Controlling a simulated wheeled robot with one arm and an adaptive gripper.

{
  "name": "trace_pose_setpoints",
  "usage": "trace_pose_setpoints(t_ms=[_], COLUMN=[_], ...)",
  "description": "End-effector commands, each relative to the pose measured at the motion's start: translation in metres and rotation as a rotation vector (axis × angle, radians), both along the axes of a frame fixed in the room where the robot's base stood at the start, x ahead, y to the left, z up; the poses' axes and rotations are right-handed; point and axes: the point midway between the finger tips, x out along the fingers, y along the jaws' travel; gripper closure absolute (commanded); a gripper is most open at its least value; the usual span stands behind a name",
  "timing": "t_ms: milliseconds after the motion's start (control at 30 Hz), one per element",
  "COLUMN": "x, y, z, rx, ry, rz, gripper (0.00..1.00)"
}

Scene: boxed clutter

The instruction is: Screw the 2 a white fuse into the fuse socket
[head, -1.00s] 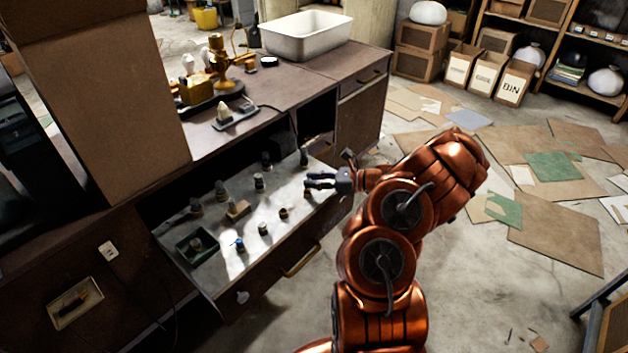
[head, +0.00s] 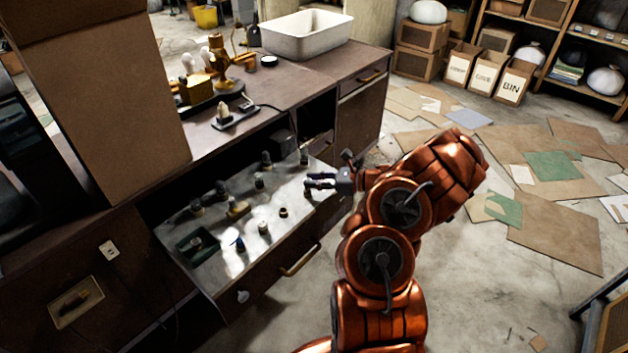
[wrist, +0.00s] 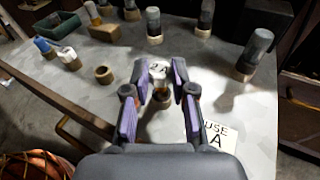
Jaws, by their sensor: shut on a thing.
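A white fuse (wrist: 158,70) with dark markings is between my gripper's fingertips (wrist: 160,84) in the wrist view. My gripper is shut on it. A round wooden fuse socket (wrist: 161,100) shows just below the fuse, between the fingers. I cannot tell whether the fuse touches the socket or sits in it. A printed label (wrist: 221,137) reading "USE" and "A" lies beside the right finger, partly hidden by it. In the head view, my gripper (head: 308,183) is over the right end of the light panel (head: 255,262); the held fuse is too small to make out there.
An empty wooden ring socket (wrist: 104,75), a white piece in a wooden base (wrist: 69,59) and a blue piece (wrist: 42,45) stand on the left. Several dark-topped cylinders stand behind. A green tray (head: 181,246) is at the panel's left end.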

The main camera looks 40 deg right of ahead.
Motion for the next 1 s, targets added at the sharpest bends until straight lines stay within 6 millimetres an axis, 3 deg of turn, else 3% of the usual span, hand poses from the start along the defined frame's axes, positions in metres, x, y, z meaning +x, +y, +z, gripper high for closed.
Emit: trace_pose_setpoints(t_ms=[1000], x=[0.0], y=[0.0], z=[-0.021], rx=[0.0], ry=[0.0], rz=[0.0], gripper=[0.99])
